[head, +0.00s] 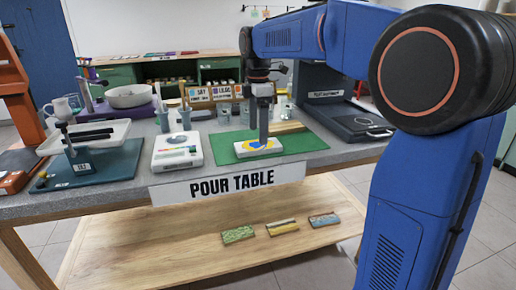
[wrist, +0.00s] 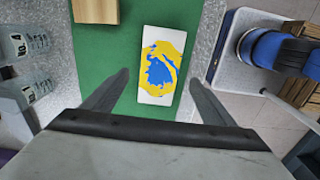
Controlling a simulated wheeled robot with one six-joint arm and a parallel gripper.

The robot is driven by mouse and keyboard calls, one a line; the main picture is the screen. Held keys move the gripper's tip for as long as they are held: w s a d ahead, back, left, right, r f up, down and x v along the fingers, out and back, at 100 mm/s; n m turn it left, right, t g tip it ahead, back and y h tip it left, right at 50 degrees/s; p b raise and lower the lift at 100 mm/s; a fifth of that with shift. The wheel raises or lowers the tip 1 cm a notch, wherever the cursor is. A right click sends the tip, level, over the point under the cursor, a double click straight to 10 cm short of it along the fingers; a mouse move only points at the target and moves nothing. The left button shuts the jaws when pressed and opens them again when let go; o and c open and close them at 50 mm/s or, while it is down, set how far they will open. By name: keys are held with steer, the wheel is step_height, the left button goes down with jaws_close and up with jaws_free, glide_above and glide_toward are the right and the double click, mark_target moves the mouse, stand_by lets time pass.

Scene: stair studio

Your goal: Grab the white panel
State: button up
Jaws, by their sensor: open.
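The white panel (head: 258,147) lies flat on a green mat (head: 300,143) on the table, with a yellow and blue paint patch on its top. In the wrist view the white panel (wrist: 148,94) sits between and just beyond the two fingertips. My gripper (head: 264,138) points down over the panel in the head view. In the wrist view my gripper (wrist: 158,80) is open, one finger on each side, with nothing held. The head view does not clearly show whether the fingertips touch the panel.
A white scale-like device (head: 177,151) stands left of the mat, and a black machine (head: 345,115) stands to the right. A wooden block (head: 288,127) lies at the mat's back edge. Cups (head: 184,119) stand behind. Several small tiles (head: 282,227) lie on the lower shelf.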

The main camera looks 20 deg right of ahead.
mark_target(258, 145)
steer(key=shift+f, duration=2.3)
steer(key=c, duration=1.2)
steer(key=shift+w, duration=0.1)
